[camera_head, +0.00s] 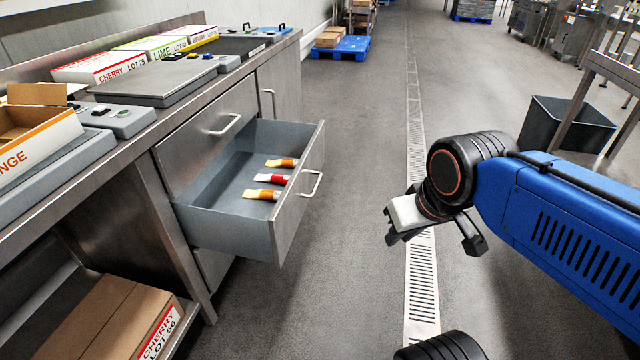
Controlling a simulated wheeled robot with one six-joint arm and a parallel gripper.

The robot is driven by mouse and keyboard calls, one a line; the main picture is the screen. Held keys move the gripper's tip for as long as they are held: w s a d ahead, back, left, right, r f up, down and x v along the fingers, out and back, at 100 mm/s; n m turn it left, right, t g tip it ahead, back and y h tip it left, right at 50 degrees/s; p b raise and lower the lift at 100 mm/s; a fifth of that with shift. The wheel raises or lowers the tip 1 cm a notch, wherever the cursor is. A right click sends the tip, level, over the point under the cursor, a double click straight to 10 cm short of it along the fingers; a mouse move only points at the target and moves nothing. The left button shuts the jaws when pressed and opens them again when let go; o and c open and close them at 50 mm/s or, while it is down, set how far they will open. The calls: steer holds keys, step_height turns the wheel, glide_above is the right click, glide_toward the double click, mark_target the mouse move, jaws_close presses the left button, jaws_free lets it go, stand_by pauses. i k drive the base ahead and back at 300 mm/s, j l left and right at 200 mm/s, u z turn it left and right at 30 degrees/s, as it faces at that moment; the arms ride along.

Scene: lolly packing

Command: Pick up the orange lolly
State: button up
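Three small lollies lie side by side on the floor of an open grey drawer (226,222). The nearest is an orange lolly (263,194) with a pale end. A red lolly (272,179) lies in the middle. The farthest is a yellow-orange lolly (282,163); its shade is close to the nearest one, and at this size I cannot tell its flavour. My gripper (434,241) is at the right, over the floor drain, well apart from the drawer. Its two dark fingers are spread wide, with nothing between them.
The drawer front with its handle (312,184) stands between the lollies and my gripper. The steel counter (140,140) above holds several cartons, including an open orange-labelled box (40,135). The aisle floor between drawer and gripper is clear. A dark bin (565,125) stands at right.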

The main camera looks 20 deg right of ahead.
mark_target(269, 195)
steer(key=u, duration=1.4)
steer(key=z, duration=1.15)
steer(key=i+u, duration=0.5)
steer(key=i, duration=0.3)
